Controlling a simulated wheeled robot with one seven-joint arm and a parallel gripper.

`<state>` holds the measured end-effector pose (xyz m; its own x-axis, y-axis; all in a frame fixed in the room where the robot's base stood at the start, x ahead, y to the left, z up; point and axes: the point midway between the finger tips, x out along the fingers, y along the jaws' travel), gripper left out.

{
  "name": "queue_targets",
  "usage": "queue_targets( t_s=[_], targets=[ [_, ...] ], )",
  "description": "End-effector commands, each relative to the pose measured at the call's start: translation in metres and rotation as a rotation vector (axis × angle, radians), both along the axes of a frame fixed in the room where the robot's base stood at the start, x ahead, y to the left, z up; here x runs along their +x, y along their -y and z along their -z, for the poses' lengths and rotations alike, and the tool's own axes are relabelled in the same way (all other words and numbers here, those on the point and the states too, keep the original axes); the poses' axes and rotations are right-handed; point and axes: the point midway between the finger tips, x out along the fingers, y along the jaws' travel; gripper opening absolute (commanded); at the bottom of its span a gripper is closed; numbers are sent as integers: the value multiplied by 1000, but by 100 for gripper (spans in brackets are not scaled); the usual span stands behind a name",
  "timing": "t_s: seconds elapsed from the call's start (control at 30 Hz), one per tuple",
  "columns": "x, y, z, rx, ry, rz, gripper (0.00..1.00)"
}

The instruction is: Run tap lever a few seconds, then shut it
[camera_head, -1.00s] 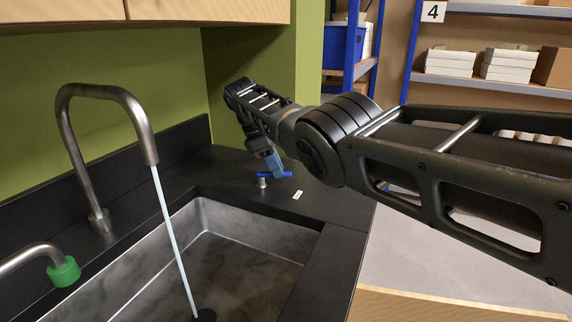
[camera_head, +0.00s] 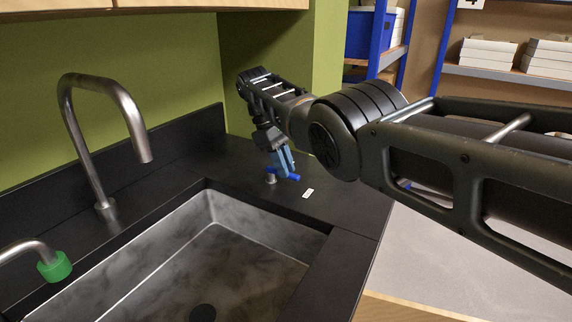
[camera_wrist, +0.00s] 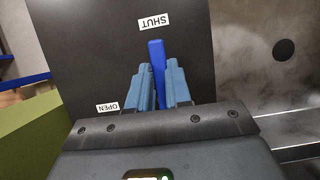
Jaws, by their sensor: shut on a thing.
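The blue tap lever (camera_head: 291,176) sits on a short metal base (camera_head: 270,178) on the black counter. In the wrist view the lever (camera_wrist: 157,58) lies between the two blue fingers and its free end points at the SHUT label (camera_wrist: 154,21). My gripper (camera_head: 284,162) is shut on the lever; it also shows in the wrist view (camera_wrist: 160,84). The OPEN label (camera_wrist: 108,107) lies off to the left there. The tall metal spout (camera_head: 110,85) shows no water coming from it. The lever's pivot end is hidden by my gripper.
The steel sink (camera_head: 230,255) with a dark drain (camera_head: 203,313) is below the spout. The green wall (camera_head: 165,50) rises behind the counter. Shelves with white boxes (camera_head: 487,52) stand at the back right.

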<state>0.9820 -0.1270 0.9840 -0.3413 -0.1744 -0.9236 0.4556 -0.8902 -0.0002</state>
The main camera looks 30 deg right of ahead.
Motion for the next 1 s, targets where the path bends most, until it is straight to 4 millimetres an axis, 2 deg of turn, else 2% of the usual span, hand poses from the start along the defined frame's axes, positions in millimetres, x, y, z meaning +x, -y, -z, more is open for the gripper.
queue_targets(
  t_s=[0.2, 0.23, 0.5, 0.8, 1.0],
  targets=[
    [0, 0, 0, 1, 1, 2, 0],
    [0, 0, 0, 1, 1, 2, 20],
    [0, 0, 0, 0, 1, 1, 45],
    [0, 0, -1, 0, 1, 0, 45],
    [0, -2, -12, 0, 1, 0, 45]
  ],
)
